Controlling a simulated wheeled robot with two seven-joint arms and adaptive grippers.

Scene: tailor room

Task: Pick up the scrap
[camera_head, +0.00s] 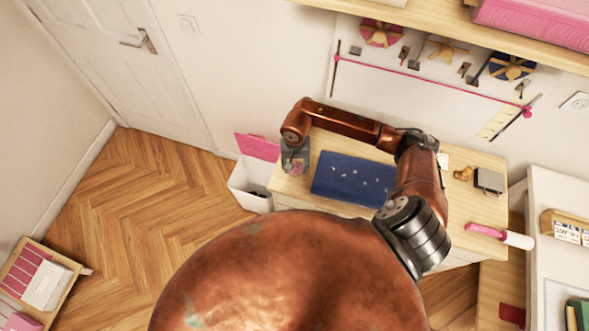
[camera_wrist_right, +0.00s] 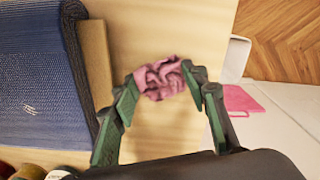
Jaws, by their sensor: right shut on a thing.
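The scrap (camera_wrist_right: 160,77) is a crumpled piece of pink cloth. In the right wrist view it sits between the green fingertips of my right gripper (camera_wrist_right: 162,88), which is shut on it. Pale wooden tabletop shows behind it. In the head view my right gripper (camera_head: 294,160) is at the left end of the table (camera_head: 470,205), beside the blue mat, with a bit of pink (camera_head: 296,169) at its fingers. My left gripper is not in view.
A blue mat (camera_head: 338,180) with small pale bits lies on the table. A white bin (camera_head: 247,187) with a pink lid (camera_head: 257,147) stands on the floor just left of the table. Small items lie at the table's right end.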

